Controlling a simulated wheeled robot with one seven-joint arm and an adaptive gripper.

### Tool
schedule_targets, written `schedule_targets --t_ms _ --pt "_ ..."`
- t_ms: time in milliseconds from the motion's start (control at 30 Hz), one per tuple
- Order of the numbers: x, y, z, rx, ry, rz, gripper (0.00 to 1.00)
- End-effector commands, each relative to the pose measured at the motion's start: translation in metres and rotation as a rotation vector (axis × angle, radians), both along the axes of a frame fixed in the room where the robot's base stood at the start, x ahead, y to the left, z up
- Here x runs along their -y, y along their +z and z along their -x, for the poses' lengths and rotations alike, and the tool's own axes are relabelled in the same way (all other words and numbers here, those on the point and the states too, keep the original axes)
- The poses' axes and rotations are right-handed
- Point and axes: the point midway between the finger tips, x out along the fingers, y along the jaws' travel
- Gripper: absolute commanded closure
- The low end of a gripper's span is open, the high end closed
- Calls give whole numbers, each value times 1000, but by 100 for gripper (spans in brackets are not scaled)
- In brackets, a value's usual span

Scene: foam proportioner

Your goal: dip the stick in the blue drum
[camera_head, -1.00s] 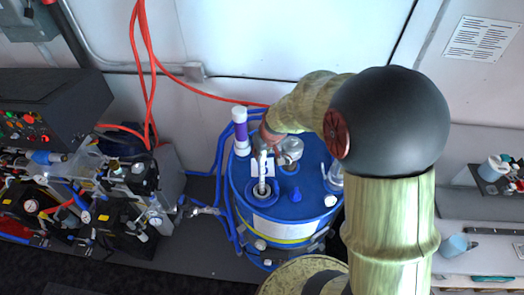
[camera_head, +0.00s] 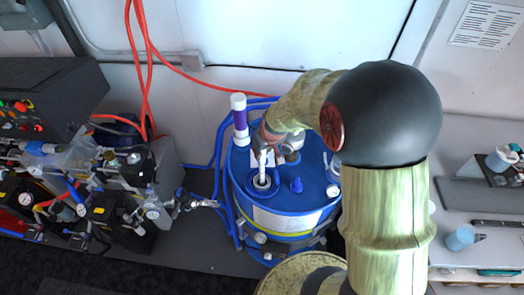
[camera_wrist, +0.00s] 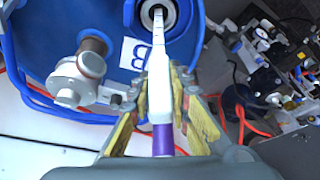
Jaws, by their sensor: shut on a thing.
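My gripper (camera_head: 266,138) is above the drum top and shut on the stick (camera_head: 262,162). In the wrist view, the gripper's fingers (camera_wrist: 160,98) clasp the stick (camera_wrist: 159,75), which is white with dark marks and has a purple part nearer the camera. The stick points down to the drum opening (camera_wrist: 157,12). Its lower end appears to be inside the opening, and its tip is hidden.
A purple-and-white tube (camera_head: 240,118) stands left of the gripper. A blue cap (camera_head: 296,185) and a metal valve fitting (camera_wrist: 78,75) rise from the drum top. Blue hoses run beside the drum. Equipment (camera_head: 120,185) is at left, a bench (camera_head: 460,205) at right.

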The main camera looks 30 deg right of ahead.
Motion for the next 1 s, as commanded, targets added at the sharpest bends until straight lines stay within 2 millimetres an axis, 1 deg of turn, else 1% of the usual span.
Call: schedule_targets --t_ms 33,100,1000 --pt "0 -5 0 1 0 0 100" --pt "0 -10 0 1 0 0 100" --pt "0 -66 0 1 0 0 100"
